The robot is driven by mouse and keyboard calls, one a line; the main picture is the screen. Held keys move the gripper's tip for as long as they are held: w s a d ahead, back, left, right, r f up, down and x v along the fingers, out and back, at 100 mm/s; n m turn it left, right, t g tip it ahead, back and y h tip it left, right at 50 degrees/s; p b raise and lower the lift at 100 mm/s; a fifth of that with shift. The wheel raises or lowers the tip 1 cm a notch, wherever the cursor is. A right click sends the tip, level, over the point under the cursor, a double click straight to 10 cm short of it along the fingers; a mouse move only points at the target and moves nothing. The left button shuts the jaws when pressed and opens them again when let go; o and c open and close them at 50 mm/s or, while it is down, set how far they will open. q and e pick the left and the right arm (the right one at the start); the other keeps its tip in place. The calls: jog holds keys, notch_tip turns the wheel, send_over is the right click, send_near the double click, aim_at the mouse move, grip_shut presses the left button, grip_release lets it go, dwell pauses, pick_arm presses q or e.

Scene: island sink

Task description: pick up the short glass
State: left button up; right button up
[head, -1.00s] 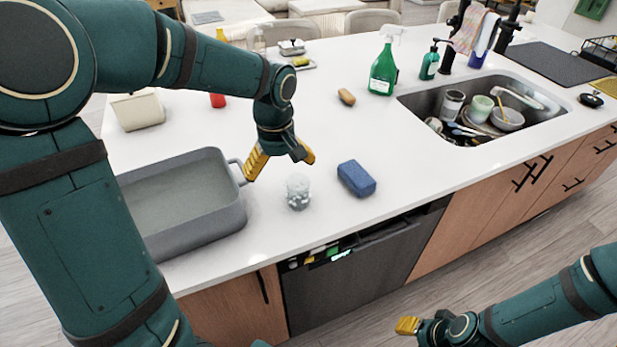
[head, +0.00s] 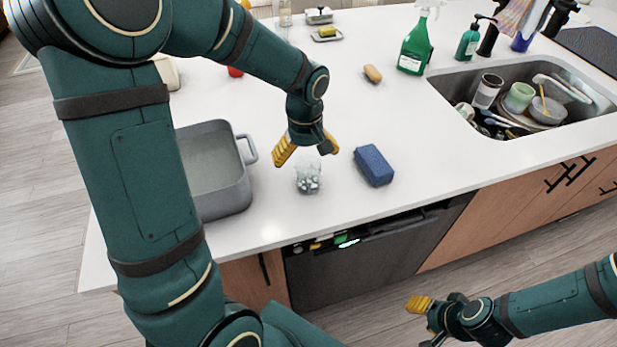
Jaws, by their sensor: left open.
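The short glass (head: 308,179) is small and clear with a textured surface. It stands on the white counter (head: 275,210) between the grey basin and a blue sponge. My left gripper (head: 305,158) points down from above with its yellow fingers spread. It is just above and behind the glass, and the fingers look apart from it, though the exact gap is hard to judge. My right gripper (head: 420,304) is low at the right, in front of the cabinets and away from the counter. Its finger opening is not clear.
The blue sponge (head: 374,165) lies close to the right of the glass. The grey basin (head: 240,190) with its handle is close on the left. A green spray bottle (head: 414,48), a brown sponge (head: 373,74) and the dish-filled sink (head: 455,84) are farther back.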

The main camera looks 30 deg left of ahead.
aim_at(308, 172)
pick_arm(q)
jog(key=f, duration=0.3)
jog(key=f+b, duration=0.1)
jog(key=f, duration=0.1)
jog(key=shift+d+f, duration=0.15)
jog(key=shift+d, duration=0.25)
jog(key=c, duration=1.4)
